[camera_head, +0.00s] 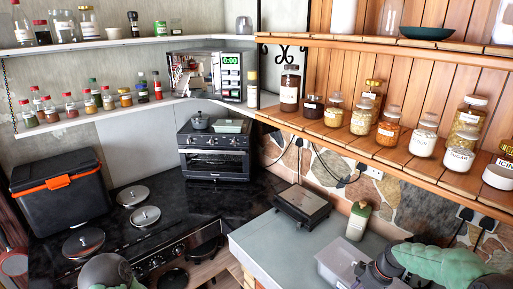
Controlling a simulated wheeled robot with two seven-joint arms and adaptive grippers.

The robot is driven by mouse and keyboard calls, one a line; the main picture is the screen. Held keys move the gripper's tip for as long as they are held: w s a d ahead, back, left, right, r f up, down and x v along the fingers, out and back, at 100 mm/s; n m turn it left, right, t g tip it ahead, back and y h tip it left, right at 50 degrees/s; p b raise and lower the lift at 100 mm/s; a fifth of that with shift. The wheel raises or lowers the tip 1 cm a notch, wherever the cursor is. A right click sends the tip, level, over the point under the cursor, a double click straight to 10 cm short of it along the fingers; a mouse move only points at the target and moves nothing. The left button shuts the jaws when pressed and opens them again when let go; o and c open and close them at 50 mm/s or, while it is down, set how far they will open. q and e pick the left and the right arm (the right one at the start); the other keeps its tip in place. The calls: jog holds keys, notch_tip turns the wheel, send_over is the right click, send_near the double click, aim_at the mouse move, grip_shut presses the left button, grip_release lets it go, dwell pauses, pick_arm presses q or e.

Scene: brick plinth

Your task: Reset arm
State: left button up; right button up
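The task names no object apart from my arm. My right arm (440,262) comes in from the lower right, in green and dark grey. Its dark end (376,269) is over the front of the grey worktop, in front of a clear plastic tub (340,262). I cannot make out fingertips there or tell whether it is open or shut. At the bottom left only a rounded grey part of my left arm (106,271) shows, by the front of the dark hob. My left gripper is not in view.
The grey worktop (275,235) carries a dark flat-topped appliance (302,207) and a green-grey bottle (358,221). A black-and-orange box (60,190) and a toaster oven (214,152) stand on the black counter. Jars line the wooden shelf (400,150). Pot lids lie on the hob.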

jog(key=s+a+f+m, duration=0.2)
jog(key=s+a+f, duration=0.2)
jog(key=a+f, duration=0.3)
jog(key=s+a+f+m, duration=0.2)
jog(key=s+a+f, duration=0.25)
jog(key=f, duration=0.45)
jog(key=s+a+f+m+g, duration=0.1)
jog(key=s+a+f+m, duration=0.3)
jog(key=s, duration=0.5)
jog(key=s+a+f+m, duration=0.2)
jog(key=s+a+f, duration=0.1)
jog(key=s+a, duration=0.45)
notch_tip(320, 180, down, 13)
jog(key=w+n+b, duration=0.1)
jog(key=b, duration=1.4)
jog(key=shift+w+a+y, duration=0.25)
jog(key=shift+w+y, duration=0.1)
jog(key=shift+y, duration=0.05)
